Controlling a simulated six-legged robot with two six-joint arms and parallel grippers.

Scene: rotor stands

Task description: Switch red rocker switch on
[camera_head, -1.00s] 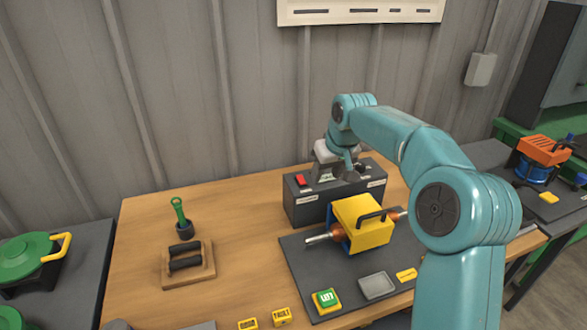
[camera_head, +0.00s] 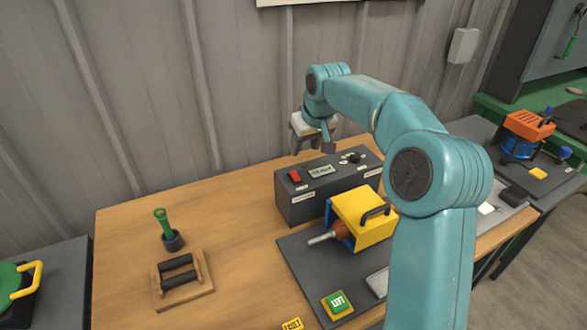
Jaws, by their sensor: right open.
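The red rocker switch (camera_head: 294,176) sits at the left end of the top panel of a dark grey box (camera_head: 325,205). Which way the rocker is tilted is too small to tell. A pale display (camera_head: 320,171) with dark text is right of the switch, and small knobs (camera_head: 352,158) are further right. My right gripper (camera_head: 311,150) is open and empty, fingers pointing down. It appears above and behind the box's back edge, apart from the switch. My left gripper is not in view.
A yellow motor-like unit (camera_head: 361,219) with a black handle stands on a dark mat in front of the box. A wooden block with black rolls (camera_head: 180,273) and a green-handled tool (camera_head: 163,222) stand left. Bare table lies between.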

